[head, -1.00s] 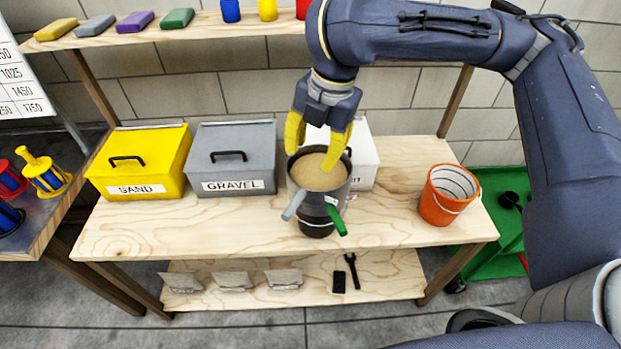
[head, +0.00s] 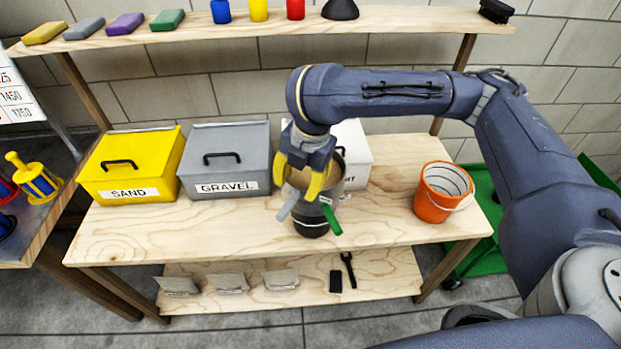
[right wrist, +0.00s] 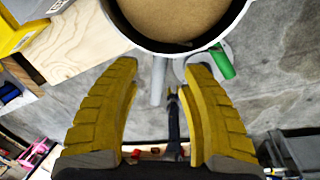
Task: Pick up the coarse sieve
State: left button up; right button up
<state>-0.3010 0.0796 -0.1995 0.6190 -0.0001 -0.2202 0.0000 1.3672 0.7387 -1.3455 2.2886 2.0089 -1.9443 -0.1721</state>
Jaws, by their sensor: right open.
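A dark grey cylindrical vessel (head: 336,186) stands on the bench with sand-coloured material in its top. A grey handle (head: 289,206) and a green handle (head: 331,220) stick out from its front. Which part is the coarse sieve I cannot tell for sure. My right gripper (head: 299,191) is open, its yellow fingers pointing down and covering part of the vessel's front. In the right wrist view, the vessel's rim and sand (right wrist: 178,16) lie beyond the open fingertips (right wrist: 163,68). The grey handle (right wrist: 158,82) shows between the fingers, with the green one (right wrist: 221,62) to its right.
A yellow SAND box (head: 110,178), a grey GRAVEL box (head: 223,160) and a partly hidden white box (head: 354,160) stand on the bench (head: 180,230). An orange bucket (head: 437,203) is at the right. Bags and tools lie on the lower shelf (head: 210,302).

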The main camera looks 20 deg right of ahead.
aim_at(295, 193)
jog(key=shift+w+a+f, duration=0.1)
jog(key=shift+a+f, duration=0.05)
jog(key=shift+f, duration=0.7)
jog(key=shift+w+a+f, duration=0.1)
jog(key=shift+w+f, duration=0.05)
jog(key=shift+f, duration=0.7)
jog(key=shift+w+a+f, duration=0.1)
jog(key=shift+a+f, duration=0.05)
jog(key=shift+f, duration=0.7)
jog(key=shift+c, duration=0.3)
grip_shut()
